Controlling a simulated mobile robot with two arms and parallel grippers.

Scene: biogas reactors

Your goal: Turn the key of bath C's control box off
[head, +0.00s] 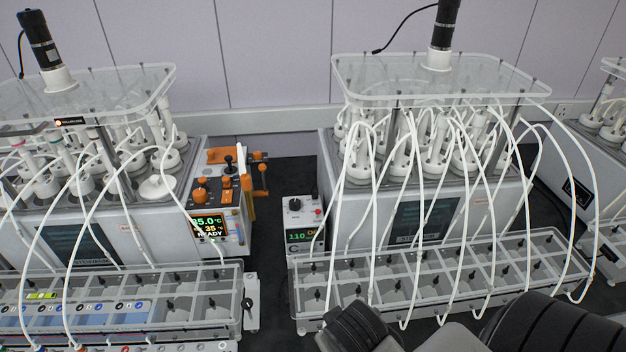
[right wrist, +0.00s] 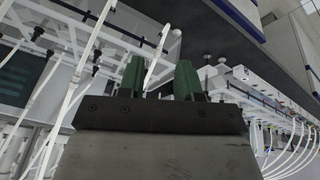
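Bath C's control box (head: 304,228) is a small white box at the left front corner of the middle bath (head: 448,215). It has a green-lit display reading about 110, a letter C below it, a red button on its right and a dark round part on its top left. I cannot make out the key or its position. In the right wrist view, my right gripper (right wrist: 159,78) has two green fingers standing apart, with no thing clearly held between them. My right arm fills the bottom right of the head view, in front of and below the box. My left gripper is not in view.
A clear compartment rack (head: 300,285) stands in front of bath C, with white tubes arching over it. A narrow dark gap (head: 275,190) of bench lies between the unit and the box.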

